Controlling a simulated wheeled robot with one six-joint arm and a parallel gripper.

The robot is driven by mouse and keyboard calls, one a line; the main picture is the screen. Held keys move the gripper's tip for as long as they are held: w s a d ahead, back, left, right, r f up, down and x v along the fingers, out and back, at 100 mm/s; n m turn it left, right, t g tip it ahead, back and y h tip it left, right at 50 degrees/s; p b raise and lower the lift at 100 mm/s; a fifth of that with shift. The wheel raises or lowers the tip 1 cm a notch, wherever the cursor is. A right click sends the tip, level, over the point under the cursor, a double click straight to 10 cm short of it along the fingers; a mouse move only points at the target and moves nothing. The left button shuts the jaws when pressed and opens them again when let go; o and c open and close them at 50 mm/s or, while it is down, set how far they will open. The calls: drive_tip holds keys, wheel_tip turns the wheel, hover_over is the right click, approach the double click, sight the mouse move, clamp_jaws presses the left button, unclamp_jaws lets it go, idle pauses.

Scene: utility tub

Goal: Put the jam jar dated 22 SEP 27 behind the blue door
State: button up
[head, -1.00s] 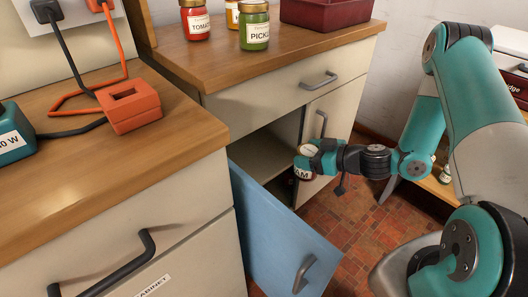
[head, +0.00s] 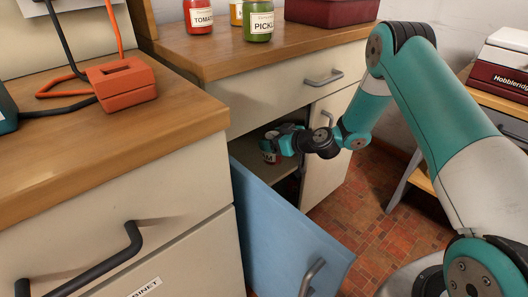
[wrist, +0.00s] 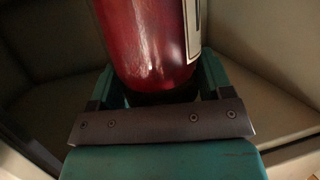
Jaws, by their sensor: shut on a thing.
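The blue door (head: 285,235) stands open at the low cabinet, and the space behind it shows a shelf (head: 247,160). My gripper (head: 279,143) reaches into that opening and is shut on a jam jar (head: 268,151). In the wrist view the jar (wrist: 148,45) is red and glassy, with part of a pale label at its right, between the teal fingers of my gripper (wrist: 158,92). The date on the label cannot be read. I cannot tell whether the jar touches the shelf.
A tomato jar (head: 198,17) and a pickle jar (head: 258,22) stand on the counter (head: 215,55) above the opening. A drawer front (head: 280,95) is just over my arm. An orange block (head: 122,84) sits on the nearer counter at left.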

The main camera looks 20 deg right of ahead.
drive_tip(key=w+f+b, duration=0.1)
drive_tip(key=f, duration=0.1)
drive_tip(key=w+a+f+b, duration=0.1)
drive_tip(key=f, duration=0.1)
drive_tip(key=w+f+b, duration=0.1)
drive_tip(key=f, duration=0.2)
drive_tip(key=shift+w+a, duration=0.25)
drive_tip(key=shift+w, duration=0.1)
drive_tip(key=shift+w+a+f, duration=0.1)
drive_tip(key=shift+w, duration=0.1)
